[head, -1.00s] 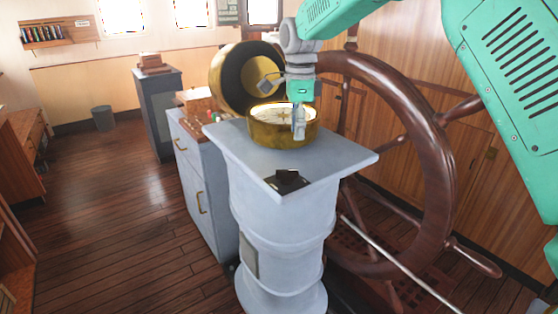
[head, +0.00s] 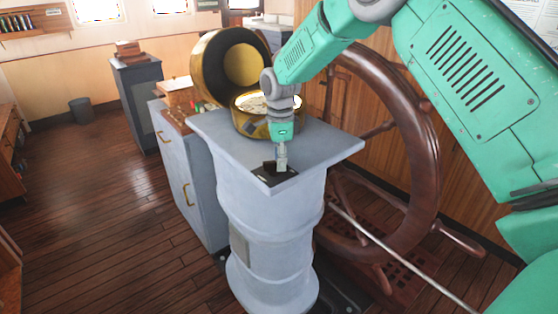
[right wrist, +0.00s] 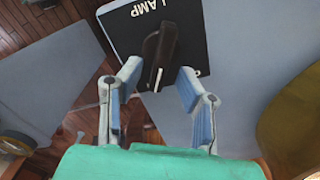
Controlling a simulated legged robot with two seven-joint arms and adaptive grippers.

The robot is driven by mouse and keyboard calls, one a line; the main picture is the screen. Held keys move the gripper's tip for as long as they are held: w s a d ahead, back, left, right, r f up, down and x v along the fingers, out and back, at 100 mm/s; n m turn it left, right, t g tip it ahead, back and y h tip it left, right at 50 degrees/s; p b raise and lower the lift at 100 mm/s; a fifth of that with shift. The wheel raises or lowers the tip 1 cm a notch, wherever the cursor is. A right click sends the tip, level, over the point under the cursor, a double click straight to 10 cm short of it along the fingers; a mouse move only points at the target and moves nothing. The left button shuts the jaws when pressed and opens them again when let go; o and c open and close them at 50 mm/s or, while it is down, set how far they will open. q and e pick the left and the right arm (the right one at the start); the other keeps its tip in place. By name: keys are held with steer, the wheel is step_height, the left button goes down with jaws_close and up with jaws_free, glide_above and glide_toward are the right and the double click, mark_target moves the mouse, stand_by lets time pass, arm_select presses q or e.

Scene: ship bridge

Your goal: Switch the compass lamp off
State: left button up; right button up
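The compass (head: 247,125) is a brass bowl with a pale dial on top of the grey pedestal (head: 320,148); its round brass lid (head: 205,75) stands open. The lamp switch is a black plate (head: 262,178) at the pedestal's near corner. The right wrist view shows the plate marked LAMP (right wrist: 122,32) and its raised dark knob (right wrist: 153,62). My right gripper (head: 281,165) points down over the switch. In the right wrist view its fingers (right wrist: 160,78) are apart, one to each side of the knob's near end. I cannot tell whether they touch it. My left gripper is out of view.
A large wooden steering wheel (head: 425,165) stands right of the pedestal. A grey cabinet (head: 190,175) with brass handles stands to its left. A dark cabinet (head: 138,100) and a bin (head: 81,110) are farther back. The wooden floor at left is clear.

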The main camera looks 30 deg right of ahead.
steer(key=shift+a+f, duration=0.1)
steer(key=shift+f, duration=0.25)
jaws_close()
